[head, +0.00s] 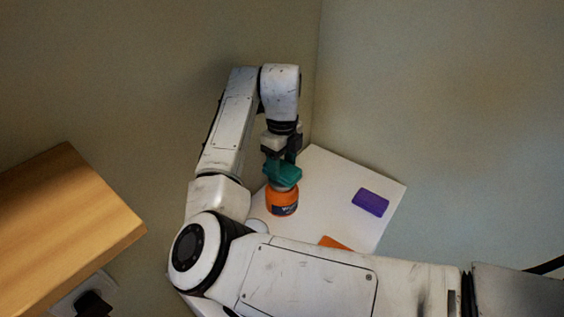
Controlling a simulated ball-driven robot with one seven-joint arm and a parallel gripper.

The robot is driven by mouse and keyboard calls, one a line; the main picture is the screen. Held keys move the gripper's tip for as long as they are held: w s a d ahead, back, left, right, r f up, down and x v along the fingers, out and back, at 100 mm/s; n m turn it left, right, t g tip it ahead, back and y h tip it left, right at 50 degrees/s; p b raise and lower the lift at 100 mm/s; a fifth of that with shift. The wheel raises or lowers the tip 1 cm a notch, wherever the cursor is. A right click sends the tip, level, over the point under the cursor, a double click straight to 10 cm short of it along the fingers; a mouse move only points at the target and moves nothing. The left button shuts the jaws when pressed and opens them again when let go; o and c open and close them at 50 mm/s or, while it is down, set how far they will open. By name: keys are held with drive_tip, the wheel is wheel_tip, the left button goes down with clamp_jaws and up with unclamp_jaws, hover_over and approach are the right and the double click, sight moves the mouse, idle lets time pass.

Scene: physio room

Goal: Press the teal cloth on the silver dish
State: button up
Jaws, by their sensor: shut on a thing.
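My gripper (282,157) points down over the white table and is shut on the teal cloth (283,173). The cloth is bunched below the fingers, directly above an orange tub (282,202) with a dark label. A thin greyish rim shows between cloth and tub; I cannot tell whether it is the tub's lid or the silver dish. The cloth looks close to or touching this rim. A pale round edge (257,226) shows left of the tub, mostly hidden by my arm; I cannot tell whether it is the silver dish.
The white table (325,177) stands in the wall corner. A purple block (370,202) lies at its right, and an orange item (334,243) is partly hidden by my arm at the front. A wooden surface (65,230) is at the left. The table's back is clear.

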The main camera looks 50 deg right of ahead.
sight(282, 167)
drive_tip(key=shift+f+b, duration=0.4)
drive_tip(key=shift+f, duration=0.45)
idle(0.6)
drive_tip(key=shift+r, duration=0.1)
idle(0.4)
drive_tip(key=shift+r+p, duration=2.8)
drive_tip(key=shift+r, duration=0.65)
